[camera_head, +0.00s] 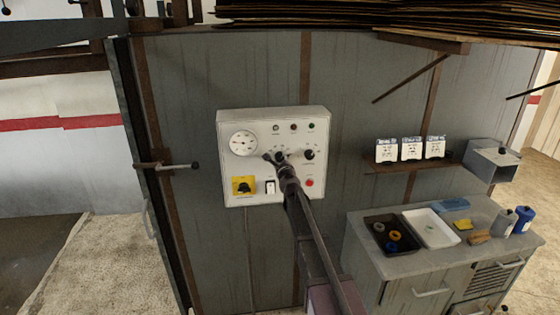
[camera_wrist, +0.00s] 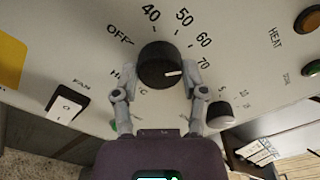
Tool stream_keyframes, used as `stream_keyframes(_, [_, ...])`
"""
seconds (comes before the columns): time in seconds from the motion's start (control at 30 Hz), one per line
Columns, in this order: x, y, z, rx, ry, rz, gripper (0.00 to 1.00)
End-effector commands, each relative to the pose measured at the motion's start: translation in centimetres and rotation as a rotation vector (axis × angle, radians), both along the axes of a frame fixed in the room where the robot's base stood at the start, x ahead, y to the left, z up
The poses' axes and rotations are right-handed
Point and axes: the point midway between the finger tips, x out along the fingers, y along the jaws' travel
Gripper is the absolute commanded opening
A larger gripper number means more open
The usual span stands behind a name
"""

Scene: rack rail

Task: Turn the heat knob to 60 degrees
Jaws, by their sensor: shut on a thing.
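The heat knob (camera_wrist: 157,62) is black and round with a white pointer line. It sits on a white control panel (camera_wrist: 90,45) with printed marks OFF, 40, 50, 60 and 70 around it. The pointer line faces right in the wrist view, roughly toward the 70 mark; the exact reading is hard to tell. My gripper (camera_wrist: 160,76) has one finger on each side of the knob and is shut on it. In the head view my gripper (camera_head: 280,163) reaches the panel's middle and covers most of the knob.
On the panel are a round gauge (camera_head: 243,143), a second black knob (camera_head: 309,155), a yellow-backed switch (camera_head: 243,186), a white rocker switch (camera_head: 270,187) and a red button (camera_head: 309,183). A grey workbench (camera_head: 370,258) with trays stands at the right. Thin rods jut out nearby.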

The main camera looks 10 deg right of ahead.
Motion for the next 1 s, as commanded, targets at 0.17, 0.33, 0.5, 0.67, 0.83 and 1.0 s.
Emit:
stream_keyframes(0.17, [0.16,-0.02,0.04,-0.132,0.000,-0.001,0.08])
stream_keyframes(0.33, [0.17,-0.03,0.04,-0.217,0.000,-0.001,0.08])
stream_keyframes(0.5, [0.18,-0.04,0.05,-0.263,0.000,-0.001,0.08])
stream_keyframes(0.67, [0.19,-0.05,0.05,-0.277,0.000,-0.001,0.08])
stream_keyframes(0.83, [0.19,-0.05,0.05,-0.277,0.000,-0.001,0.08])
stream_keyframes(1.0, [0.19,-0.06,0.05,-0.277,0.001,-0.002,0.74])
